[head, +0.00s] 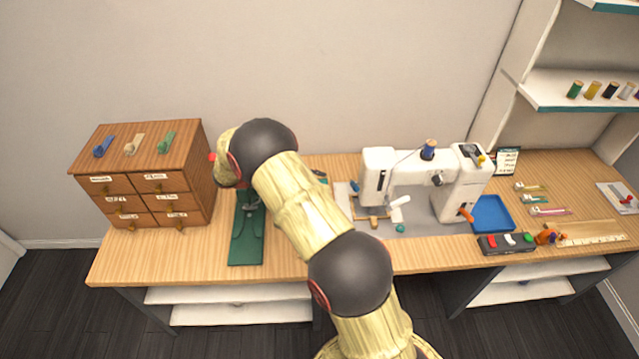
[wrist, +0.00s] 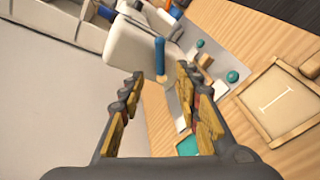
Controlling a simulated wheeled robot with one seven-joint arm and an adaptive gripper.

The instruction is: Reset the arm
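My arm reaches from the bottom of the head view up over the table, and its bent joints hide part of the tabletop. My gripper is hidden behind the arm in the head view. In the wrist view my gripper (wrist: 160,118) is open, with its yellow-padded fingers apart and nothing between them. Beyond the fingers, the wrist view shows the white sewing machine (wrist: 135,50) and an upright blue piece (wrist: 159,55) near the gap.
A wooden drawer cabinet (head: 140,172) stands at left, close to my arm. The sewing machine also shows in the head view (head: 455,190). A blue tray (head: 491,213) and shelves with thread spools (head: 592,90) are at right.

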